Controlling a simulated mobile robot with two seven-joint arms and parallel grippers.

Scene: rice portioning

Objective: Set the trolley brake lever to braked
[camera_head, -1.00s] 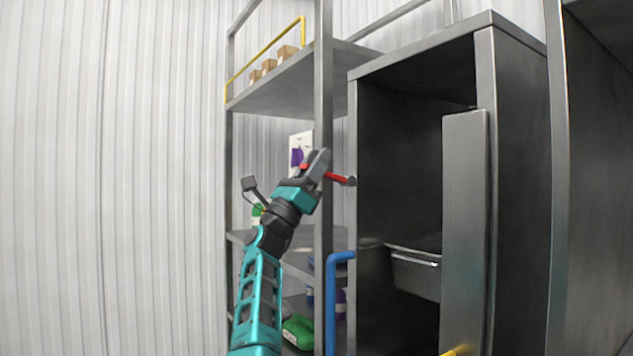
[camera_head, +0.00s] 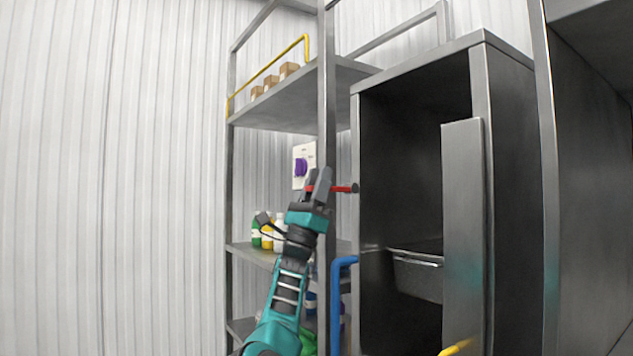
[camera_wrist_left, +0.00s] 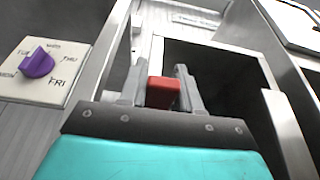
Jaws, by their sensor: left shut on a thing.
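The red lever (camera_head: 343,189) sticks out leftward from the front left edge of the grey metal cabinet and lies about level. Its dark round end is at the cabinet side. My left gripper (camera_head: 318,181) is shut on the lever's free end. In the left wrist view, the red lever end (camera_wrist_left: 163,92) sits between the two grey fingers of my left gripper (camera_wrist_left: 161,88). No braked marking can be made out near the lever. My right gripper is not in view.
A grey post (camera_head: 326,80) of the shelf rack stands close behind my gripper. A white panel with a purple dial (camera_head: 301,168) is on the wall; it also shows in the left wrist view (camera_wrist_left: 37,63). A blue handle (camera_head: 336,300) stands below. The open cabinet holds a metal pan (camera_head: 418,276).

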